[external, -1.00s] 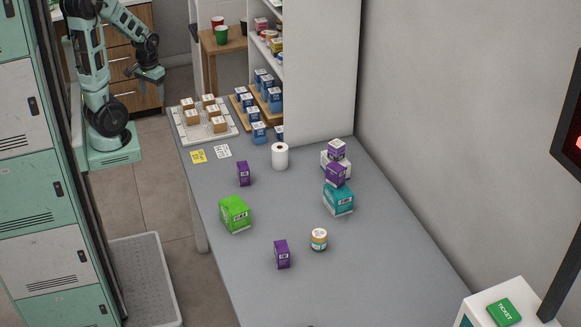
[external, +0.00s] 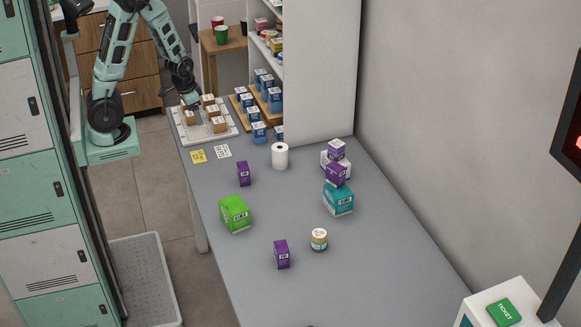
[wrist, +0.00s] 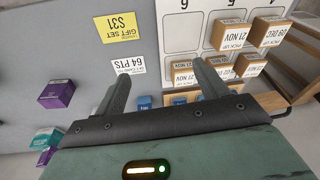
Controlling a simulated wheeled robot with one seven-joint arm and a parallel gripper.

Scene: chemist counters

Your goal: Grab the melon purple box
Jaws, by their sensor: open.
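Several small purple boxes are on the grey counter; their labels are too small to read, so I cannot tell which is melon. One purple box (external: 244,173) stands near the left edge, and another purple box (external: 282,254) stands nearer the front. A purple box (external: 336,174) sits on a teal box (external: 339,201), with one more purple box (external: 337,149) behind it on a white box. In the wrist view a purple box (wrist: 57,94) lies to the left. My gripper (external: 191,102) is open and empty above the far-left tray; its fingers (wrist: 161,72) show apart.
A white tray (external: 229,134) with several brown boxes is under my gripper, beside blue boxes (external: 259,133) at the shelf. A yellow card (external: 198,156), white roll (external: 280,156), green box (external: 235,213) and jar (external: 319,240) stand or lie on the counter. The counter's front right is clear.

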